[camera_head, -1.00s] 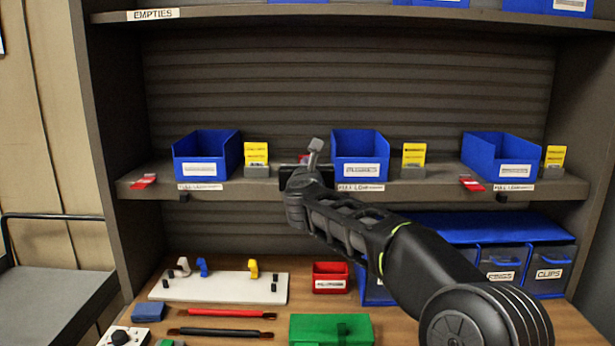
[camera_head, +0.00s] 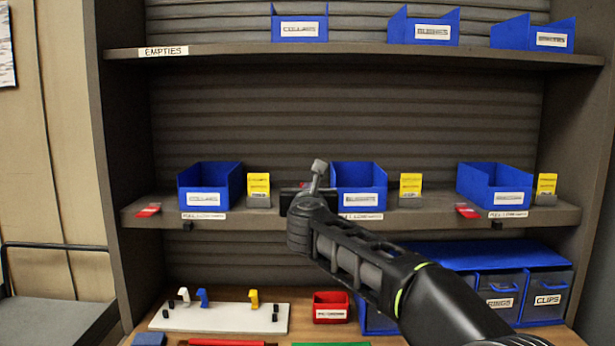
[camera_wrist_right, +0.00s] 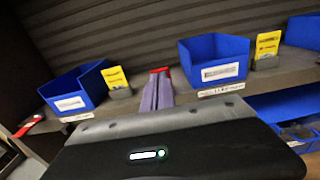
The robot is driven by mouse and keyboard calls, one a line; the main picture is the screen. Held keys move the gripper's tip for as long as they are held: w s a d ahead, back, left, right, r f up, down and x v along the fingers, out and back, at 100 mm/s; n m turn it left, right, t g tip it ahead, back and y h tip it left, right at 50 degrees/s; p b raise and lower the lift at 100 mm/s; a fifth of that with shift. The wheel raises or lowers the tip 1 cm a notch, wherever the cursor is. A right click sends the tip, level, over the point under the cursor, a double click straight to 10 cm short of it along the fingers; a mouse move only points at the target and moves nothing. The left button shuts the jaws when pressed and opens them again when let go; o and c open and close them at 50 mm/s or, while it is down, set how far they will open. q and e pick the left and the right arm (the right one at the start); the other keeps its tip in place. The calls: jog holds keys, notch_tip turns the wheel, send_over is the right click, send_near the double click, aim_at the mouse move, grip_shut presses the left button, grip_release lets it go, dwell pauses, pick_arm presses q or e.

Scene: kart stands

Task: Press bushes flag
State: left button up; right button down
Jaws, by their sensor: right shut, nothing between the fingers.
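The middle blue bin (camera_head: 358,188) stands on the middle shelf; its label is blurred but looks like the bushes one. A small red flag (camera_head: 303,185) shows just left of it, mostly hidden by my right gripper. My right gripper (camera_head: 318,168) is shut and empty, in front of the shelf beside that bin's left side. In the right wrist view, the closed fingers (camera_wrist_right: 158,88) point at the shelf, and the red flag (camera_wrist_right: 160,70) shows right at their tips. I cannot tell whether they touch. My left gripper is not in view.
Other blue bins stand left (camera_head: 210,188) and right (camera_head: 494,185) on this shelf, with yellow cards and red flags at the left (camera_head: 148,210) and right (camera_head: 468,211). The upper shelf (camera_head: 250,50) holds more bins. A white board (camera_head: 220,318) and red bin (camera_head: 331,308) sit below.

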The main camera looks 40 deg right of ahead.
jog(key=s+r, duration=0.1)
jog(key=s+a+r, duration=0.1)
jog(key=r, duration=0.1)
jog(key=a+r, duration=0.1)
jog(key=shift+s+r, duration=0.3)
jog(key=shift+s, duration=0.1)
jog(key=shift+a, duration=0.15)
